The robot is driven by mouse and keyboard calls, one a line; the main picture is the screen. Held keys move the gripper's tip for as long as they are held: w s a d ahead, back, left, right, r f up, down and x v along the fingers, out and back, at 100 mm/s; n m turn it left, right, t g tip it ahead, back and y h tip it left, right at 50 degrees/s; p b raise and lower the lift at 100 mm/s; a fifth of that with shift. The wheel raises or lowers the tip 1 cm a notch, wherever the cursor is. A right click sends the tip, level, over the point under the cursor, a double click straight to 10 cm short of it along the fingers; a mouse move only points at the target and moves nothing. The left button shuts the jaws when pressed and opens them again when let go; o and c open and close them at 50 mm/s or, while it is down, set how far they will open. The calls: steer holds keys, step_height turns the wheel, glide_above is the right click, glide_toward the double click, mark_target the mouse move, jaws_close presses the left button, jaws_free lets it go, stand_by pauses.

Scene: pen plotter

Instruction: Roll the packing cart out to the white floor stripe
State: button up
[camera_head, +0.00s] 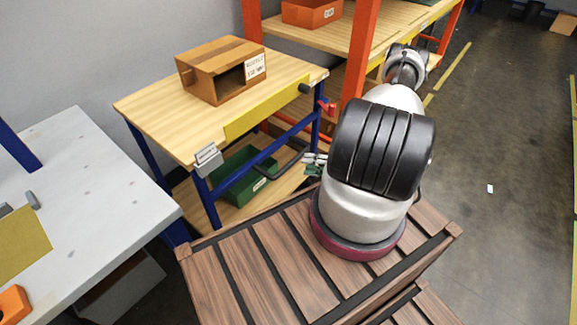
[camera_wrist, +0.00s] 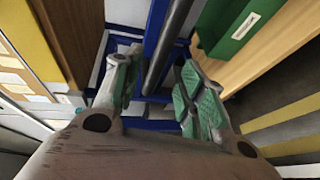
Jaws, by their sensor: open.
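The packing cart has a pale wooden top (camera_head: 150,106), a yellow front strip, blue legs and a lower wooden shelf. A dark handle bar (camera_head: 284,167) sticks out low on its near side. My gripper (camera_head: 315,163) is at the right end of this bar, partly hidden by my arm. In the wrist view my gripper (camera_wrist: 160,68) is open, with green-padded fingers. The dark bar (camera_wrist: 171,40) runs between the fingers in the picture; I cannot tell if either finger touches it. I cannot make out a white floor stripe.
A cardboard box (camera_head: 222,71) sits on the cart top and a green bin (camera_head: 243,175) on its lower shelf. A grey table (camera_head: 90,190) stands at left, an orange-framed rack (camera_head: 362,45) behind. Open floor (camera_head: 480,230) with yellow lines lies at right.

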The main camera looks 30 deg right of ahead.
mark_target(291, 163)
steer(key=x, duration=0.7)
steer(key=shift+w+a, duration=0.25)
jaws_close()
